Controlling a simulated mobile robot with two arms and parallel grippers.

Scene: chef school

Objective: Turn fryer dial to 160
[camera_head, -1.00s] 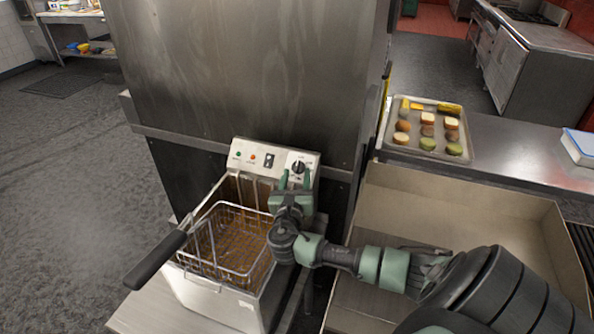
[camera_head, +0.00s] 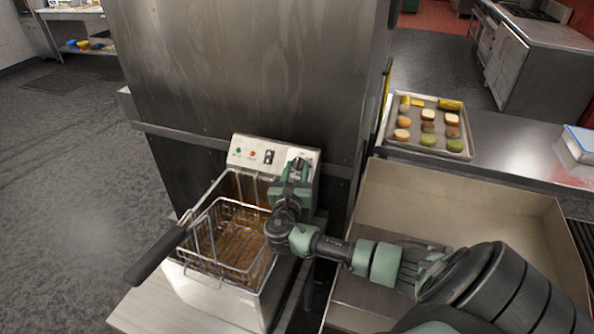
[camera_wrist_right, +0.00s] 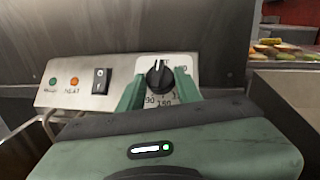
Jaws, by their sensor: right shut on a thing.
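The fryer (camera_head: 216,295) stands on a counter with its control panel (camera_head: 247,146) at the back. The black dial (camera_wrist_right: 159,76) is at the right of the panel in the right wrist view, with numbers printed around it, some hidden. Its white mark points about straight up. In the head view the dial (camera_head: 299,163) shows just above my right gripper (camera_head: 296,170). The green fingers of my right gripper (camera_wrist_right: 159,88) stand on both sides of the dial and are shut on it. My left gripper is not in view.
A wire basket (camera_head: 237,207) with a long black handle (camera_head: 156,258) sits in the fryer. A black rocker switch (camera_wrist_right: 102,81) and two indicator lights are left of the dial. A tray (camera_head: 398,144) of buns and other food lies on the counter at right.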

